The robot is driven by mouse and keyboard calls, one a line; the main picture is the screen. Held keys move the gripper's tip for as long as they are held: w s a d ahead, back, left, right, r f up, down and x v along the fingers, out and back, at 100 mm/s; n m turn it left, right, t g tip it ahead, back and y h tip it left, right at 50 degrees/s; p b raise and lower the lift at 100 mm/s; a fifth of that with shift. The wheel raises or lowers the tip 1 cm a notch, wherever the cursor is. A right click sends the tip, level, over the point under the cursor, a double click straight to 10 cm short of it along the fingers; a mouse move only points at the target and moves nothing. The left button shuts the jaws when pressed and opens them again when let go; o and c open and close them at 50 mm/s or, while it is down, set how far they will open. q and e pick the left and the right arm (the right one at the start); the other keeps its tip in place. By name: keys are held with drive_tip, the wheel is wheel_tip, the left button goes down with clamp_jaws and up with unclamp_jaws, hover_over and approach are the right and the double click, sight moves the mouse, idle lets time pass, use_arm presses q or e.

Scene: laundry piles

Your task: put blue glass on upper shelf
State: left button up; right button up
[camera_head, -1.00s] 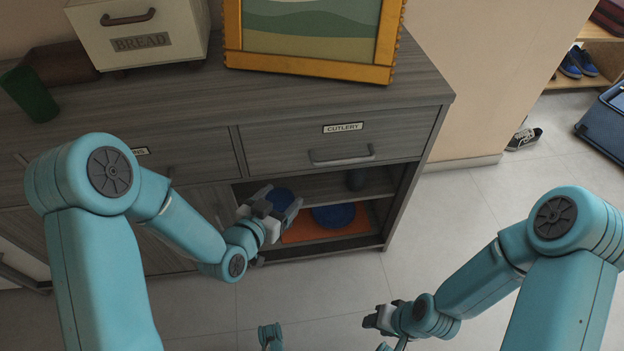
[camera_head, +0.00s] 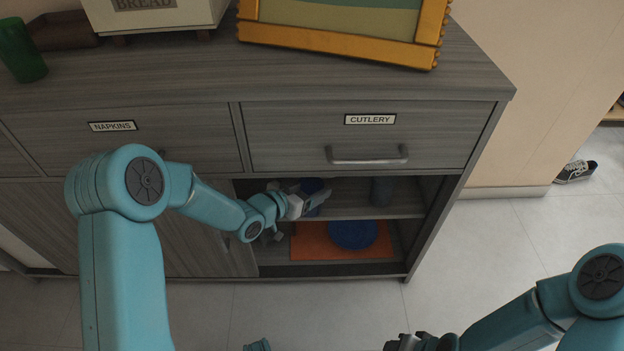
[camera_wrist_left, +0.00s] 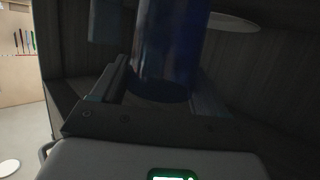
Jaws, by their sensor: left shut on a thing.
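A blue glass (camera_head: 312,186) is held by my left gripper (camera_head: 310,203) inside the open compartment, at the level of the upper shelf (camera_head: 350,208). In the left wrist view the blue glass (camera_wrist_left: 168,45) stands upright between the two fingers, which are closed on it. Whether its base touches the shelf I cannot tell. The gripper hides part of the glass in the head view. My right gripper (camera_head: 406,342) is at the bottom edge, low over the floor, partly cut off; its jaws are unclear.
Below, a blue round dish (camera_head: 353,233) lies on an orange mat (camera_head: 306,246). The cutlery drawer (camera_head: 290,140) is closed above. A picture frame (camera_head: 340,45) stands on top.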

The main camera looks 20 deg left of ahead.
use_arm(q)
drive_tip(key=shift+w+a, duration=0.2)
drive_tip(key=shift+w, duration=0.6)
drive_tip(key=w, duration=0.1)
drive_tip(key=w+f+b, duration=0.1)
drive_tip(key=w+b, duration=0.1)
drive_tip(key=shift+a+f, duration=0.25)
drive_tip(key=shift+a, duration=0.1)
use_arm(e)
drive_tip(key=shift+w+f+t, duration=0.3)
drive_tip(key=shift+w+f, duration=0.45)
drive_tip(key=shift+f, duration=0.35)
use_arm(q)
drive_tip(key=shift+r, duration=0.1)
drive_tip(key=shift+f, duration=0.2)
drive_tip(key=o, duration=1.3)
use_arm(e)
drive_tip(key=shift+d, duration=0.1)
